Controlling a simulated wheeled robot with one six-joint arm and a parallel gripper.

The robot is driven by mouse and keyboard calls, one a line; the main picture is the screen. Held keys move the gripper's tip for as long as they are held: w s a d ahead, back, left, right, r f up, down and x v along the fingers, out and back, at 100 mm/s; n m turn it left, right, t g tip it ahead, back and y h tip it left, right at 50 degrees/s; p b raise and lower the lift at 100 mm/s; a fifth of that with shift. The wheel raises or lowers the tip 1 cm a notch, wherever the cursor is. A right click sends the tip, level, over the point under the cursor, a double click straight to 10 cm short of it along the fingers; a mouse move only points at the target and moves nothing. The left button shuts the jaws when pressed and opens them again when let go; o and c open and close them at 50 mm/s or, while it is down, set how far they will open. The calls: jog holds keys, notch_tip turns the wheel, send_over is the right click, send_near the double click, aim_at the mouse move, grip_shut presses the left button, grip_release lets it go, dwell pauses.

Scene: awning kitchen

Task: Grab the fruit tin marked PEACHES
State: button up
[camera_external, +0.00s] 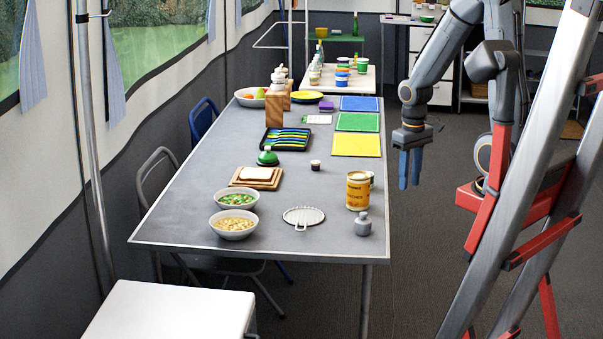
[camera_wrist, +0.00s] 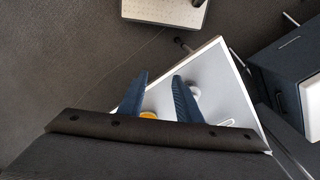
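A yellow-orange tin (camera_external: 357,192) with dark lettering stands upright near the right edge of the grey table; the lettering is too small to read with certainty.
A grey weight-like object (camera_external: 363,225) stands in front of the tin. A round strainer (camera_external: 303,216), bowls (camera_external: 234,225) and a small dark jar (camera_external: 315,165) share the table (camera_external: 275,247). Coloured mats (camera_external: 357,145) lie farther back. A ladder (camera_external: 520,180) stands at right.

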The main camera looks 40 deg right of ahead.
jog(key=o, duration=1.2)
notch_tip(320, 180, up, 5)
jog(key=m+p, duration=0.3)
jog(key=m, duration=1.2)
send_over(357, 175)
notch_tip(357, 175, down, 10)
jog(key=shift+s+r, duration=0.15)
jog(key=shift+r, duration=0.1)
jog(key=shift+s+d+f+p, duration=0.1)
jog(key=shift+f+p, duration=0.6)
jog(key=shift+f, duration=3.25)
